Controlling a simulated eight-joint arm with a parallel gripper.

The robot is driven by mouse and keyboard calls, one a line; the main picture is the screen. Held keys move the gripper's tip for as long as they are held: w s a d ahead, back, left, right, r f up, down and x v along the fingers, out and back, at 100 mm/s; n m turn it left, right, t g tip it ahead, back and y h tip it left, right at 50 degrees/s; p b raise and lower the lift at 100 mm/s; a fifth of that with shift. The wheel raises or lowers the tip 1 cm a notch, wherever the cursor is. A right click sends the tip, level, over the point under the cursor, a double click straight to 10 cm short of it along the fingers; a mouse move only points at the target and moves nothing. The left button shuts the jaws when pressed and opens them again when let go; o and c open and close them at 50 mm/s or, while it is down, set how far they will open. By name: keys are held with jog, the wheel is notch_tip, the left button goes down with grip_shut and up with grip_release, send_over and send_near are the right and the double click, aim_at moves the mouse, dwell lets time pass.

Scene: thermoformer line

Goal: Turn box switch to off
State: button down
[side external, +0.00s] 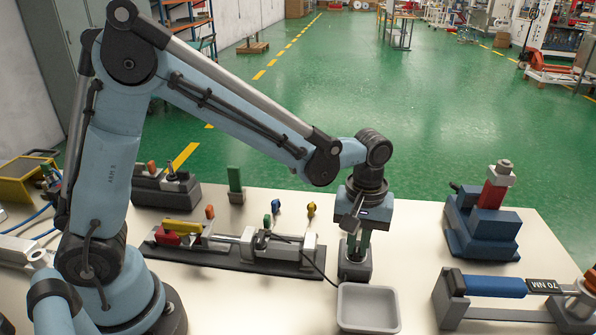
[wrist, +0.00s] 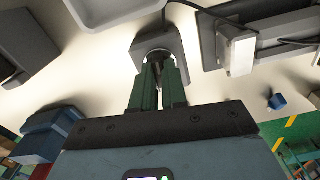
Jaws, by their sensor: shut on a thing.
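The box switch (side external: 355,271) is a small dark grey box on the table, below my gripper (side external: 356,248). In the wrist view its grey housing (wrist: 174,43) shows at the top middle, with a dark round knob (wrist: 157,56) on it. My gripper points down, and its two green fingers are shut on the knob. The fingers cover most of the knob, so its setting cannot be read.
A light grey tray (side external: 368,309) stands just in front of the box. A long dark fixture (side external: 235,258) with a cable lies to the left. A blue stepped block with a red part (side external: 487,217) and a torque wrench stand (side external: 500,287) are at the right.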

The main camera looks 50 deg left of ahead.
aim_at(357, 246)
jog(key=shift+n, duration=0.6)
jog(key=c, duration=1.2)
grip_release()
jog(key=shift+o, duration=0.2)
jog(key=shift+r, duration=0.1)
notch_tip(357, 246, up, 12)
